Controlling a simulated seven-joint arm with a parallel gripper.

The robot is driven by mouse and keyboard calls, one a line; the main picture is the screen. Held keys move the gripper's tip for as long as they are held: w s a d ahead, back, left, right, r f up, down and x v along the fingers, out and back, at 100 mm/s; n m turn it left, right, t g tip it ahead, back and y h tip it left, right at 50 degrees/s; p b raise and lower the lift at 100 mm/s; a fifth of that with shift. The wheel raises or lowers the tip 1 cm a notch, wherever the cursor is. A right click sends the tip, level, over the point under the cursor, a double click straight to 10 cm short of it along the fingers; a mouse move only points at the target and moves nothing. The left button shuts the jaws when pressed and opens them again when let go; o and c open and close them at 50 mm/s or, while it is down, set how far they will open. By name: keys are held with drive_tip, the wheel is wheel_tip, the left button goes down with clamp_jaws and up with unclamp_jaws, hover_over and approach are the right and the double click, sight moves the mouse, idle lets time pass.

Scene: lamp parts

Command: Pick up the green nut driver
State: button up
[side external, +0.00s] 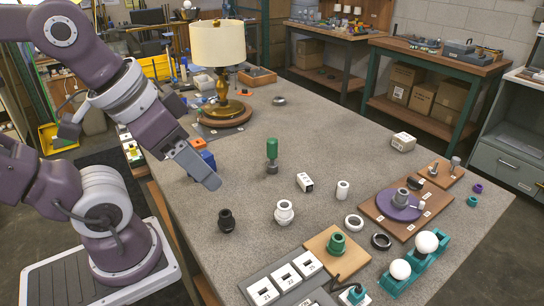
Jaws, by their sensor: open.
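The green nut driver (272,150) appears to be the upright piece with a green cylindrical handle and a darker lower end, standing on the grey table near its middle. My gripper (211,182) is above the table to the left of it, angled down to the right. The gripper is open and apart from the driver, with nothing seen between its fingers. Its far finger is mostly hidden in this view.
A black socket (226,221) and a white socket (284,213) stand toward the front. A lamp (218,60) stands behind. A teal holder (415,260) carries white bulbs.

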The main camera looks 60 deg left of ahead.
wheel_tip(320, 180, up, 6)
drive_tip(key=w+a+r+n+t+y, duration=0.1)
drive_tip(key=w+a+n+t+y, duration=0.15)
drive_tip(key=w+a, duration=0.65)
drive_tip(key=w+a+r+n+t+y, duration=0.15)
drive_tip(key=w+a+y, duration=0.25)
drive_tip(key=w+a, duration=0.5)
drive_tip(key=m+t+h, duration=0.1)
drive_tip(key=t+h, duration=0.2)
drive_tip(key=h, duration=0.1)
hover_over(269, 143)
drive_tip(key=s, duration=0.2)
wheel_tip(269, 143, down, 4)
drive_tip(key=shift+y, duration=0.35)
drive_tip(key=f, duration=2.4)
drive_tip(key=shift+w+d+f, duration=0.15)
drive_tip(key=shift+d+f, duration=0.05)
drive_tip(key=shift+f, duration=0.2)
drive_tip(key=shift+t, duration=0.3)
drive_tip(key=w+f, duration=0.1)
drive_tip(key=w, duration=0.1)
drive_tip(key=w+a+f, duration=0.1)
drive_tip(key=w+f, duration=0.2)
drive_tip(key=w, duration=0.1)
drive_tip(key=shift+a+f, duration=0.25)
clamp_jaws()
